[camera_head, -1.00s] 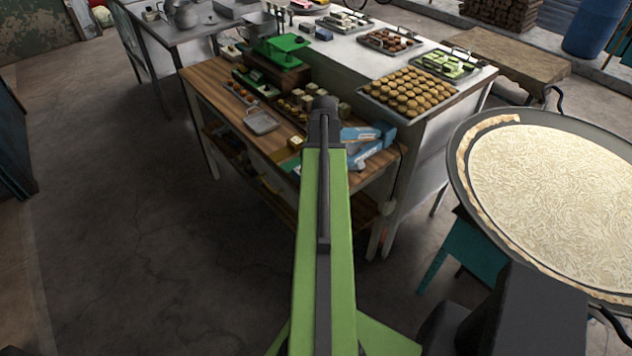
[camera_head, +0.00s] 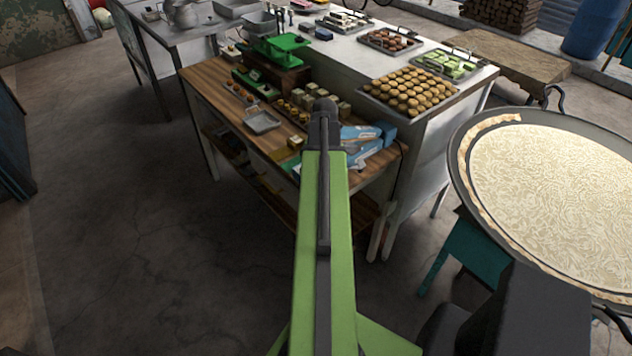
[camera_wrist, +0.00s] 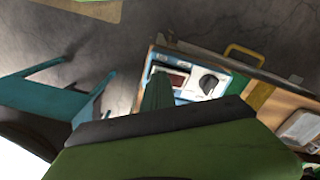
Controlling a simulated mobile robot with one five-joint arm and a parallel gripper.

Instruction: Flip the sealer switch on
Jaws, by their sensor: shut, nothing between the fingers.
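The sealer (camera_head: 366,150) is a blue-and-white box at the near right end of the wooden table, partly hidden behind my arm. In the wrist view the sealer's front panel (camera_wrist: 188,92) shows a dark reddish display window and a round black knob (camera_wrist: 209,83). I cannot make out which small part is the switch or its position. My gripper (camera_wrist: 158,92) shows as a narrow green shape, shut and empty, in front of the panel's left lower part. I cannot tell whether it touches the panel. In the head view my arm hides the gripper.
The wooden table (camera_head: 205,80) holds a green scale (camera_head: 280,47), small trays and blocks. A steel counter beside it bears a tray of round brown sweets (camera_head: 408,92). A wide pan of pale liquid (camera_head: 550,190) stands at right. The floor at left is clear.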

